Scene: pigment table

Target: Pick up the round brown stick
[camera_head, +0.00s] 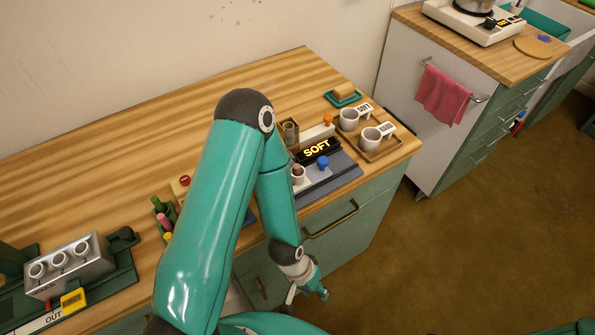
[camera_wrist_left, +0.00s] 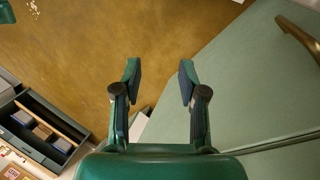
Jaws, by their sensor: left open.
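I cannot make out a round brown stick for certain in either view. In the head view, a holder on the bench has a green stick (camera_head: 157,202) and a pink stick (camera_head: 163,219), partly behind my left arm. A small brown round top (camera_head: 298,170) shows in a white cup (camera_head: 299,179) right of the arm. My left gripper (camera_head: 309,292) hangs below the bench top in front of the cabinet. In the left wrist view, its two fingers (camera_wrist_left: 160,80) are apart with nothing between them. My right gripper is not seen.
A grey block with round holes (camera_head: 70,264) is at left. A cabinet handle (camera_head: 331,219) sticks out near my arm. Brown floor (camera_head: 440,260) is clear.

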